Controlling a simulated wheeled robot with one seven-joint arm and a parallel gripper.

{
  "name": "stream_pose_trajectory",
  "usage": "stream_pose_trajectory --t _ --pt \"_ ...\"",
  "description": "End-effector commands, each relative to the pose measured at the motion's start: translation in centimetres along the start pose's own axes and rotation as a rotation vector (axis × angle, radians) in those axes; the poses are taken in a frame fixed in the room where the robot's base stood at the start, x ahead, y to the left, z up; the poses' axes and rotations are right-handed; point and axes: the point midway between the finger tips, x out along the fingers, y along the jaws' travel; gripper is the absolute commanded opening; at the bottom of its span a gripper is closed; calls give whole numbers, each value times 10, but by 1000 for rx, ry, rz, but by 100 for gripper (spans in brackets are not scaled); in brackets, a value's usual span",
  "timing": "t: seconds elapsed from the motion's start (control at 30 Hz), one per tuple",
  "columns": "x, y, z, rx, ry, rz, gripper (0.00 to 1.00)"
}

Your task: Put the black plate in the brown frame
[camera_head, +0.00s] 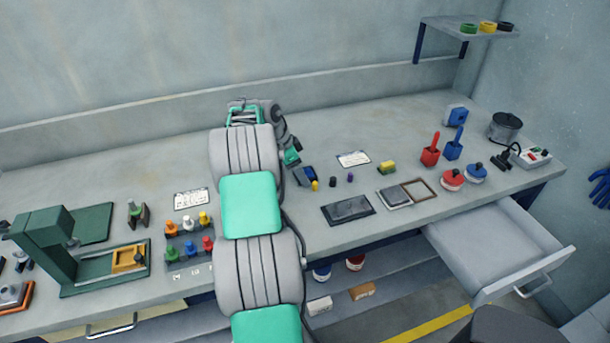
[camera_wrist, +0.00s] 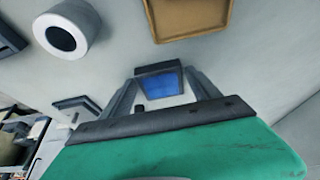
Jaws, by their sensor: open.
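A dark flat rectangle (camera_head: 348,208), which looks like the black plate, lies near the bench's front edge, right of my arm. The brown frame (camera_head: 433,194) lies farther right, with a grey plate (camera_head: 394,197) beside it on its left. My gripper (camera_head: 309,177) is up and left of the dark plate, apart from it and from the frame. In the wrist view my gripper (camera_wrist: 165,85) is open. A blue block-like shape (camera_wrist: 158,85) shows between or beyond its fingers; I cannot tell whether it is a separate object. Neither plate is recognisable in that view.
Small pegs (camera_head: 332,182) and a yellow block (camera_head: 387,167) stand near my gripper. Red and blue holders (camera_head: 430,154) and round-lidded pots (camera_head: 452,180) stand right. An open drawer (camera_head: 495,250) juts out at the right front. A green press (camera_head: 45,240) stands left. The wrist view shows a tan tray-like thing (camera_wrist: 185,35).

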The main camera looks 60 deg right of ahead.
Motion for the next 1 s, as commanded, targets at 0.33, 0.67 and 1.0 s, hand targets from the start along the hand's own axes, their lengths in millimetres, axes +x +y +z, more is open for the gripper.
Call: stream_pose_trajectory --t 0.33,0.67,1.0 --pt "-1 0 0 -1 0 -1 55" --pt "-1 0 0 -1 0 0 28" --pt "-1 0 0 -1 0 -1 1"
